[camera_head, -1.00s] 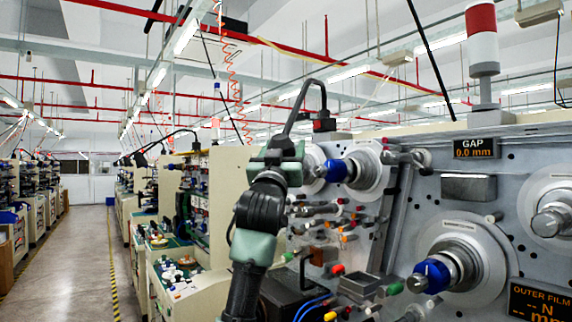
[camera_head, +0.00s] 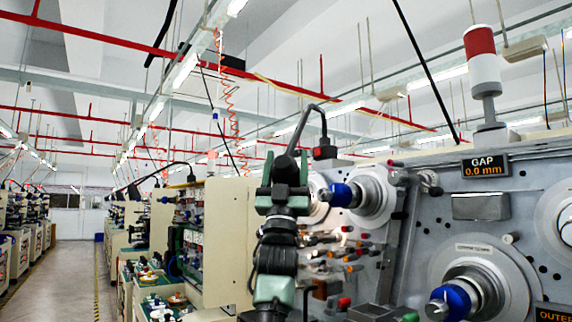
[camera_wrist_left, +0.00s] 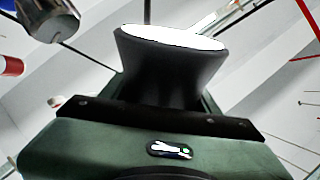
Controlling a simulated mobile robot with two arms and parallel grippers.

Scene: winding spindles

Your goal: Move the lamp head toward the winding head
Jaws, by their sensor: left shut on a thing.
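The lamp is a black curved neck (camera_head: 313,112) rising from a mount with a red part (camera_head: 324,148) on top of the machine. Its black flared lamp head (camera_wrist_left: 160,75) fills the middle of the left wrist view, with its bright white face at the top. My left gripper (camera_head: 285,178) is shut on the lamp head, which is mostly hidden between the green jaws in the head view. A blue-tipped spindle (camera_head: 340,195) on a round plate is just right of my gripper. I cannot tell which part is the winding head. My right gripper is not in view.
A larger blue-tipped spindle (camera_head: 452,299) is at lower right. Several small guide rollers (camera_head: 345,240) jut from the panel close to my left arm. A GAP display (camera_head: 485,167) and red-white signal tower (camera_head: 483,60) stand right. An aisle (camera_head: 70,270) is free at left.

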